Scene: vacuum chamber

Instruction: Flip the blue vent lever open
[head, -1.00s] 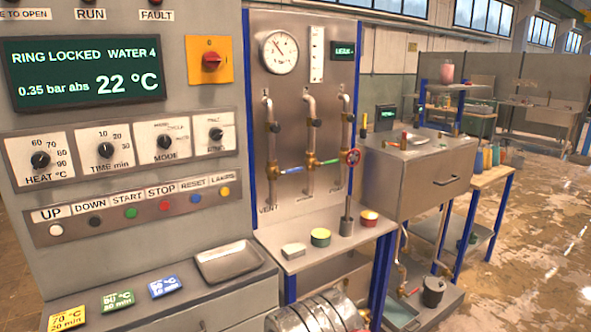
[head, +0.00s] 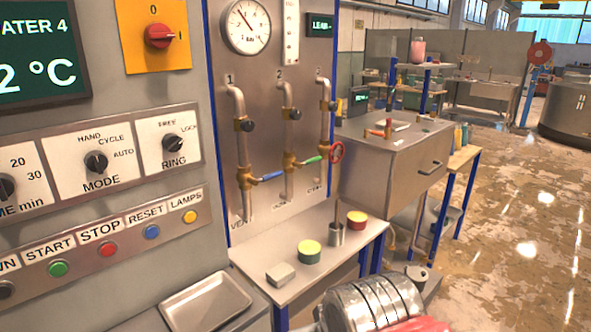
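The blue vent lever (head: 268,177) sits on the leftmost of three pipes on the steel valve panel (head: 262,110). Its pipe (head: 240,140) has a 1 above it and a partly readable VENT label below. The lever sticks out to the right from a brass valve body (head: 245,180), roughly crosswise to the upright pipe and tipped slightly up. Nothing touches it. My gripper's fingers are not in view.
A green lever (head: 313,160) and a red handwheel (head: 336,152) sit right of the blue lever. Below, a shelf (head: 335,262) holds a grey block (head: 281,273), two round tins and a metal cup (head: 336,233). A ribbed metal cylinder (head: 375,303) is at the bottom edge.

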